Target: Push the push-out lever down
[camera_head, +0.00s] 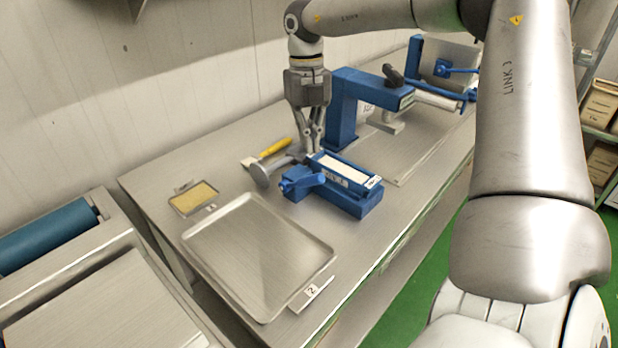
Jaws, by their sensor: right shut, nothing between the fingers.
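A blue block-shaped device (348,200) with a white strip (342,169) along its top stands on the steel table. I cannot tell for certain which of these is the push-out lever. My right gripper (312,150) is shut and empty, pointing down at the back left corner of the device, close to the rod's inner end. Whether its fingertips touch anything is unclear. My left gripper is out of view.
A large empty tray (258,255) lies in front left, with a small tray of yellowish material (194,199) and a yellow-handled scraper (272,148) behind. A blue press frame (345,105) stands just right of my gripper. My arm covers the right side.

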